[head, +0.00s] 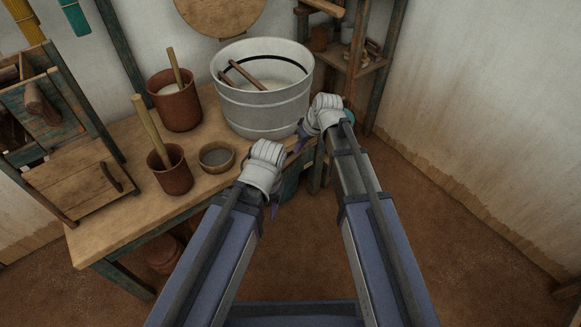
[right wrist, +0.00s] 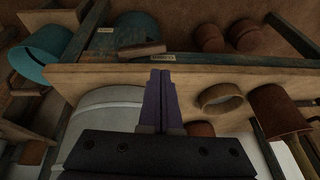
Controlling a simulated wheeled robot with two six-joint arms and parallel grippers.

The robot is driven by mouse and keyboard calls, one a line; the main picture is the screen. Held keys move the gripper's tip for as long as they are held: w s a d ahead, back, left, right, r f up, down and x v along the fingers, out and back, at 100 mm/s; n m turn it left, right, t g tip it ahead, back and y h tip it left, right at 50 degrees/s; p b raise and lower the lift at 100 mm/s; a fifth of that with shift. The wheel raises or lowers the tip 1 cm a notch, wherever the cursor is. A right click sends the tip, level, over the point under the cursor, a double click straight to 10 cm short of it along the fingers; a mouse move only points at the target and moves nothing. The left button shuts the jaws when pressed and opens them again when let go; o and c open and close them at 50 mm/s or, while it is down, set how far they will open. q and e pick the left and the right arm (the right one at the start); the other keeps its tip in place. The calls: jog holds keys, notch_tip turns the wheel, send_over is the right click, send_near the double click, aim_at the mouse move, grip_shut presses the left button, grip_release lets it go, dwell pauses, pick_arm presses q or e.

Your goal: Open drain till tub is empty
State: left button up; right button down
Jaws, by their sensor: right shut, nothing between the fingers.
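A white tub (head: 262,112) with grey bands stands upright on the wooden table, holding pale liquid and two brown sticks. In the right wrist view part of its white side (right wrist: 108,104) shows at lower left. I cannot make out a drain for certain. A short wooden piece (right wrist: 142,52) lies along the table's edge there. My right gripper (head: 301,136) is at the table's right edge, in front of the tub; its purple fingers (right wrist: 162,100) are shut and empty. My left gripper (head: 272,208) is in front of the table, its fingers mostly hidden by its wrist.
Two brown pots (head: 174,106) (head: 172,176) with sticks and a small bowl (head: 217,157) stand on the table (head: 120,232). A teal vessel (right wrist: 42,56) is beyond the table edge. A shelf (head: 358,65) stands at back right. The floor at right is clear.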

aim_at(285, 165)
pick_arm(q)
jog(key=shift+w+d+f, duration=0.1)
jog(key=shift+w+f, duration=0.25)
jog(key=shift+f, duration=0.35)
pick_arm(e)
jog(key=shift+w+d+f, duration=0.2)
jog(key=shift+w+f, duration=0.4)
jog(key=shift+w, duration=0.3)
pick_arm(q)
jog(key=shift+b, duration=0.35)
notch_tip(285, 165, down, 13)
jog(key=b, duration=1.2)
jog(key=shift+b, duration=0.3)
pick_arm(e)
jog(key=x, duration=1.4)
jog(key=shift+w+r, duration=0.1)
jog(key=shift+w, duration=0.1)
